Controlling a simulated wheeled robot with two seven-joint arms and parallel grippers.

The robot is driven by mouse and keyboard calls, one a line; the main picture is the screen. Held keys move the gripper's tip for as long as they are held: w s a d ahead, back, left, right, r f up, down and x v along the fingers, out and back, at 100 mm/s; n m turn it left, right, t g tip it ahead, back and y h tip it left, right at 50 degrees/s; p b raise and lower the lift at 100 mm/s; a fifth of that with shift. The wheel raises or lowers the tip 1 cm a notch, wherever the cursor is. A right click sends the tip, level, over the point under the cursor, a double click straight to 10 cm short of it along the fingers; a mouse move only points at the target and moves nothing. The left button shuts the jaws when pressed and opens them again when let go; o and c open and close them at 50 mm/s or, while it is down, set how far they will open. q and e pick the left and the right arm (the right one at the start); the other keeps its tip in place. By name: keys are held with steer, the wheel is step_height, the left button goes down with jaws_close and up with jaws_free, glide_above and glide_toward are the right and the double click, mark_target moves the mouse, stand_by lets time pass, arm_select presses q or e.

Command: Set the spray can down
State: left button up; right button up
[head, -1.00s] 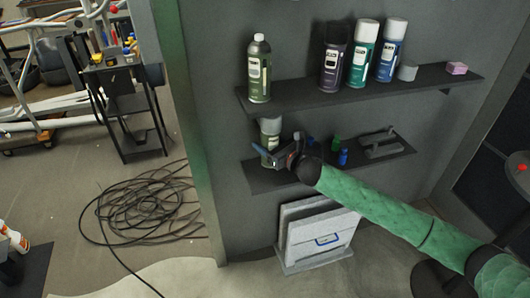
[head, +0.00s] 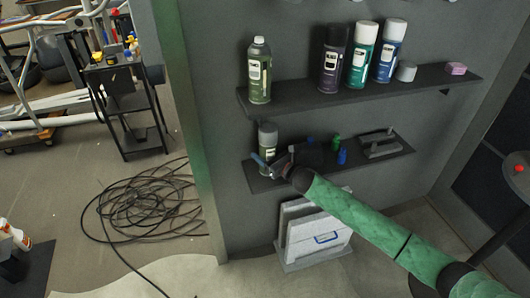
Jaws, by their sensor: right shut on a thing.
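The spray can (head: 267,141), grey-green with a grey cap, is upright at the left end of the lower shelf (head: 258,184). My right gripper (head: 265,164) is shut on its lower part, with a blue-tipped finger showing on the can's left side. The can's base is partly hidden by the gripper, so I cannot tell whether it touches the shelf. My left gripper is out of view.
A green bottle (head: 259,72) and several spray cans, such as a white-capped teal one (head: 362,55), stand on the upper shelf (head: 300,103) above. Small green (head: 335,142) and blue (head: 342,156) bottles and a grey tool (head: 380,144) sit right on the lower shelf.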

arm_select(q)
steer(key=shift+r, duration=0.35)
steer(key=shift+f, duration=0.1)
arm_select(e)
steer(key=shift+f, duration=0.1)
steer(key=shift+f, duration=0.1)
steer(key=o, duration=1.1)
steer(key=shift+c, duration=0.2)
steer(key=shift+o, duration=0.4)
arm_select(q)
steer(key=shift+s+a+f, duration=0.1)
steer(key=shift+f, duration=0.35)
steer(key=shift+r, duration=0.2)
arm_select(e)
steer(key=shift+d, duration=0.1)
steer(key=b+v, duration=0.2)
steer(key=v, duration=0.8)
steer(key=shift+s+d, duration=0.15)
steer(key=shift+s, duration=0.05)
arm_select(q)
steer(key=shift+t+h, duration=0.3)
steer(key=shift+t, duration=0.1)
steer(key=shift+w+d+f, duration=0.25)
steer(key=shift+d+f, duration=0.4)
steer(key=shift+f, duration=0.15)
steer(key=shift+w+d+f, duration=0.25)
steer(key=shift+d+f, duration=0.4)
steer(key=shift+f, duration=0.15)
arm_select(e)
steer(key=shift+s+d, duration=0.5)
